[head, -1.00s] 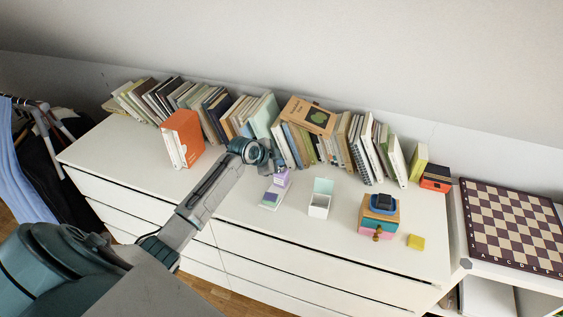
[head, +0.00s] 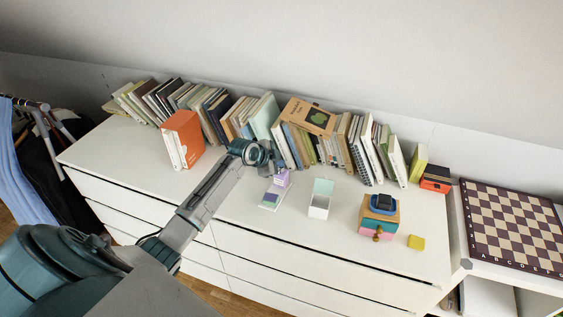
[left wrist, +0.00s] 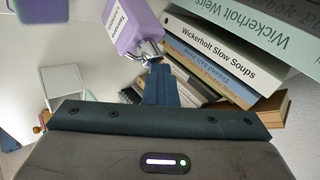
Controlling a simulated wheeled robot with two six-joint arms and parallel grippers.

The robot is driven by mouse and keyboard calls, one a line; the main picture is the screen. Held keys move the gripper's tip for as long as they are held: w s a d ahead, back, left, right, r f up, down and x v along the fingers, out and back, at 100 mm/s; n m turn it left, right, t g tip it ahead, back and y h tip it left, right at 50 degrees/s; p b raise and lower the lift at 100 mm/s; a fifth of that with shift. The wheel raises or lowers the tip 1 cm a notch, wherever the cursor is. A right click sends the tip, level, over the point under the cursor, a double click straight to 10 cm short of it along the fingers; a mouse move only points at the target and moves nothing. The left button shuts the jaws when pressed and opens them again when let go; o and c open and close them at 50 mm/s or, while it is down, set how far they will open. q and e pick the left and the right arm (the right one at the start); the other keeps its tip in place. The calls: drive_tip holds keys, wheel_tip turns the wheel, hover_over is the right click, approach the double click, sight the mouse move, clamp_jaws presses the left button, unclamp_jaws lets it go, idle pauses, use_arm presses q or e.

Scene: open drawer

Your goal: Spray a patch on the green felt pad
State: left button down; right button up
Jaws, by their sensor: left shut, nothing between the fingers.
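A lavender bottle-like thing with a white label (left wrist: 130,25) is upside down in the left wrist view, close beyond my left gripper (left wrist: 152,52). It shows small and pale purple in the head view (head: 281,178). My left gripper is shut with nothing between its fingers; its tips are at or just beside the bottle, and I cannot tell if they touch. I cannot clearly make out a green felt pad. My right gripper is out of view.
A white box with a pale mint lid (head: 319,207) stands open to the right. A small drawer box (head: 372,228) carries a blue thing (head: 383,202); a yellow block (head: 416,242) lies beside it. A book row (head: 310,145) lines the back. The dresser's left front is clear.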

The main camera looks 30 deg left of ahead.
use_arm(q)
drive_tip(key=shift+s+f, duration=0.2)
drive_tip(key=shift+f, duration=0.25)
drive_tip(key=r+p, duration=0.4)
drive_tip(key=r, duration=0.1)
drive_tip(key=shift+w+a+r, duration=0.2)
drive_tip(key=shift+w+r, duration=0.05)
drive_tip(key=shift+w, duration=0.1)
drive_tip(key=shift+r+p, duration=0.4)
drive_tip(key=shift+r, duration=0.05)
drive_tip(key=shift+f, duration=0.1)
idle(1.6)
